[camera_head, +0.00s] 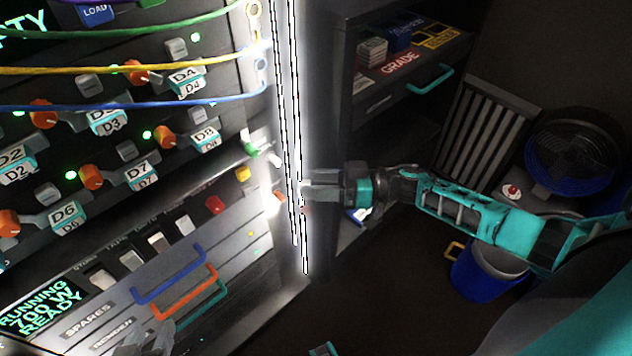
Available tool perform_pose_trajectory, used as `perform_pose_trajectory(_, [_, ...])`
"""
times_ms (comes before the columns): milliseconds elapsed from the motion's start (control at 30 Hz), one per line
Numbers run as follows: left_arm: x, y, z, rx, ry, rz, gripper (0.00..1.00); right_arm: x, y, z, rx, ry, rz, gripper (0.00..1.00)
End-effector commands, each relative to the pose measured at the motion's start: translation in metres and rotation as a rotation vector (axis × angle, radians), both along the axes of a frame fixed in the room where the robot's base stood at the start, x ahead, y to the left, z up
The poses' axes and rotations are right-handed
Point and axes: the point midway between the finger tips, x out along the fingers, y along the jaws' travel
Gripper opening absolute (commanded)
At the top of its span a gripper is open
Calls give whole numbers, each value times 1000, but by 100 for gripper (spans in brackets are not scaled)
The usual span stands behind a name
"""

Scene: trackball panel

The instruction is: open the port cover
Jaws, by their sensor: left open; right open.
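I cannot pick out the port cover with certainty. My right gripper (308,187) comes in from the right on a teal arm. Its grey fingers point left at the bright, glare-washed right edge of the panel (262,205). Small coloured parts show beside its fingertips, but the glare hides whether they touch. I see nothing clearly held in it, and it is open. My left gripper (150,336) is partly in view at the bottom left, dark grey, in front of the lower panel. It is open and looks empty.
The panel carries orange knobs (92,177), a red button (214,204) and blue, orange and teal handles (168,275). Yellow, green and blue cables (130,69) cross its top. A dark cabinet (365,115), a fan (570,150) and a blue bucket (487,275) stand right. Dark floor is open below.

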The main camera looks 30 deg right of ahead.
Motion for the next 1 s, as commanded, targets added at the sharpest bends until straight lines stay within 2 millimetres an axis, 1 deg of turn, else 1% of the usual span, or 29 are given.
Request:
perform_pose_trajectory(67, [0, 0, 0, -2, 0, 1, 43, -1, -2, 0, -1, 0, 0, 48])
perform_pose_trajectory(167, [0, -1, 1, -5, 0, 3, 43, -6, -11, -1, -3, 2, -1, 48])
perform_pose_trajectory(267, [0, -2, 3, -8, 0, 5, 43, -14, -26, 0, -4, 4, -2, 48])
perform_pose_trajectory(500, [1, -2, 5, -10, 0, 6, 43, -39, -74, -1, -5, 4, -3, 48])
perform_pose_trajectory(700, [1, -2, 4, -9, -1, 6, 43, -55, -103, -1, -3, 2, -1, 48])
perform_pose_trajectory(833, [1, -2, 4, -8, -1, 5, 43, -60, -112, 0, -1, 1, -1, 48])
perform_pose_trajectory(1000, [0, -1, 4, -4, -1, 2, 43, -61, -114, 0, 1, 0, 0, 48])
